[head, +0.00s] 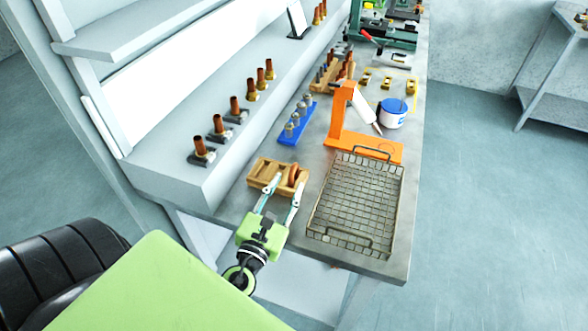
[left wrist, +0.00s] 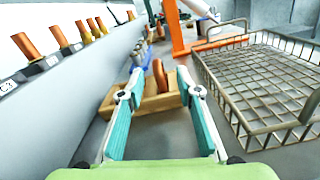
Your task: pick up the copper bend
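The copper bend (head: 293,175) stands in a wooden block (head: 262,170) near the front of the bench. I cannot tell whether a fingertip touches the block. My right gripper is not in view.
A wire mesh basket (head: 355,200) lies to the right, close to the block. An orange stand (head: 340,125) and a blue-and-white tub (head: 393,113) are behind it. A blue rack (head: 297,123) lies beyond the block. Copper-topped fittings (head: 235,106) line the shelf at left.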

